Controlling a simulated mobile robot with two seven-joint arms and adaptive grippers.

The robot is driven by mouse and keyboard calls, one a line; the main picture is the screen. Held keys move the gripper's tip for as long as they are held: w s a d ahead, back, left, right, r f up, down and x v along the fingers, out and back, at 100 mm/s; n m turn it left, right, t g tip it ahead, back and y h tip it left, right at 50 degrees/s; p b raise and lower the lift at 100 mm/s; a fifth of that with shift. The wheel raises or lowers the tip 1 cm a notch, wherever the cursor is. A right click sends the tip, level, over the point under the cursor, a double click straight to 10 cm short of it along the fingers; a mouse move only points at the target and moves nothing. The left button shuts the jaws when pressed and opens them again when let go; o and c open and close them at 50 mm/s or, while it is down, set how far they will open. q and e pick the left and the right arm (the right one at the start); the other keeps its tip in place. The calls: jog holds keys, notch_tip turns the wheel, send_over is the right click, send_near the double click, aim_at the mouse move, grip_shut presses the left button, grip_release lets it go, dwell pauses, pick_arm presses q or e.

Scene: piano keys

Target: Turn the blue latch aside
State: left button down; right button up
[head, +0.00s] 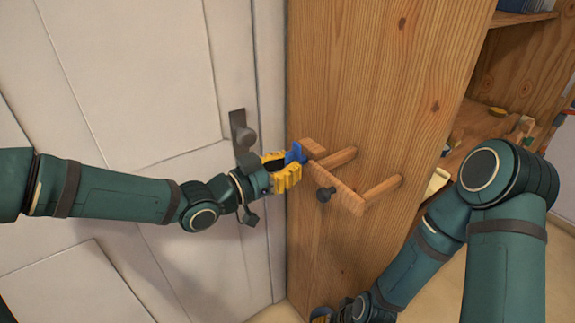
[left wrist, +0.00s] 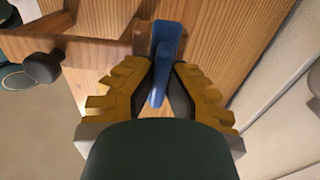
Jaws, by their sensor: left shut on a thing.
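The blue latch (head: 295,153) sits at the left end of a wooden bar (head: 335,183) on the side of a wooden cabinet. In the left wrist view the blue latch (left wrist: 166,50) runs down between the yellow fingers. My left gripper (head: 283,172) is shut on the latch, and it also shows in the left wrist view (left wrist: 160,90). The fingers hide part of the latch in the head view.
Wooden pegs (head: 382,190) stick out from the cabinet side (head: 370,90) by the bar, and a dark knob (head: 325,194) sits on the bar. A white door (head: 150,90) with a grey handle (head: 243,130) stands close at the left. Shelves (head: 525,65) with small items are at the right.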

pick_arm(q)
jog(key=c, duration=1.1)
grip_release()
jog(key=shift+d+r, duration=0.15)
jog(key=shift+o, duration=0.5)
jog(key=shift+w+d, duration=0.1)
jog(key=shift+s+a, duration=0.3)
jog(key=shift+a, duration=0.35)
jog(key=v, duration=1)
jog(key=shift+s+a, duration=0.25)
jog(key=shift+s, duration=0.05)
